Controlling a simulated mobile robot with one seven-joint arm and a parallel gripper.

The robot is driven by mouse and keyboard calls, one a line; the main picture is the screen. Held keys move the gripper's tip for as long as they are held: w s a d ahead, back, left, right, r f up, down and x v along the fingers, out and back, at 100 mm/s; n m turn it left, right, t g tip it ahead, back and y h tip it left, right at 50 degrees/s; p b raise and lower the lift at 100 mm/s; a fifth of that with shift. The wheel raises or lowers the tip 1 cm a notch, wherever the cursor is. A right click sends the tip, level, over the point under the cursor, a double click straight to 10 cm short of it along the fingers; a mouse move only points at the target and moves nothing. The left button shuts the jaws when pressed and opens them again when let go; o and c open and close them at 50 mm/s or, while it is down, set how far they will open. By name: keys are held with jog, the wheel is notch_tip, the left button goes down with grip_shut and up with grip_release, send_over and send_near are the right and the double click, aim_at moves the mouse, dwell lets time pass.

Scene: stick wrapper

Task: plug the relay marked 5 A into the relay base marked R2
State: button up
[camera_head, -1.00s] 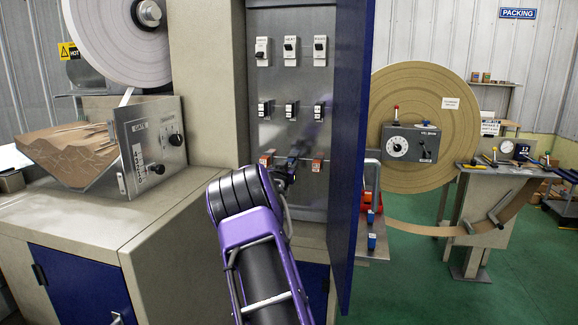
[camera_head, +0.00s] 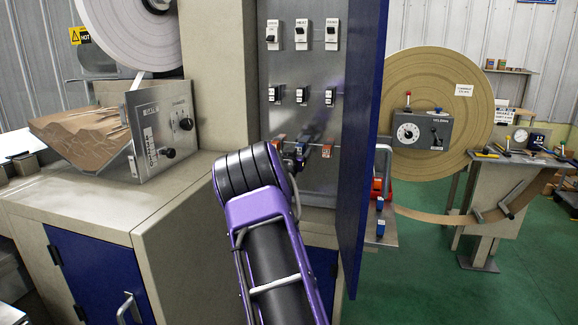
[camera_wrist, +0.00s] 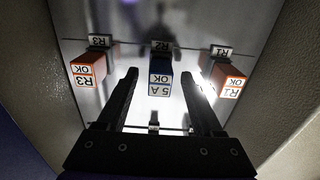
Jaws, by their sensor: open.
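In the wrist view the blue relay marked 5 A (camera_wrist: 159,88) is in the middle, at the base labelled R2 (camera_wrist: 160,46), its printed face towards the camera and upside down. It looks in line with the base; whether it is fully seated is hard to tell. My gripper (camera_wrist: 160,73) is open, one finger on each side of the relay, with gaps visible on both sides. In the head view my gripper (camera_head: 304,150) is small at the cabinet's lower row, partly hidden by my arm.
Orange relays marked R3 (camera_wrist: 88,70) and R1 (camera_wrist: 229,82) flank the blue one closely. The blue cabinet door (camera_head: 362,150) stands open on the right. Switches (camera_head: 301,35) and further modules (camera_head: 301,96) are above. A side shelf holds red and blue pieces (camera_head: 380,202).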

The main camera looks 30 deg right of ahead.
jog(key=b+v, duration=0.1)
jog(key=v, duration=1.4)
jog(key=shift+s, duration=0.1)
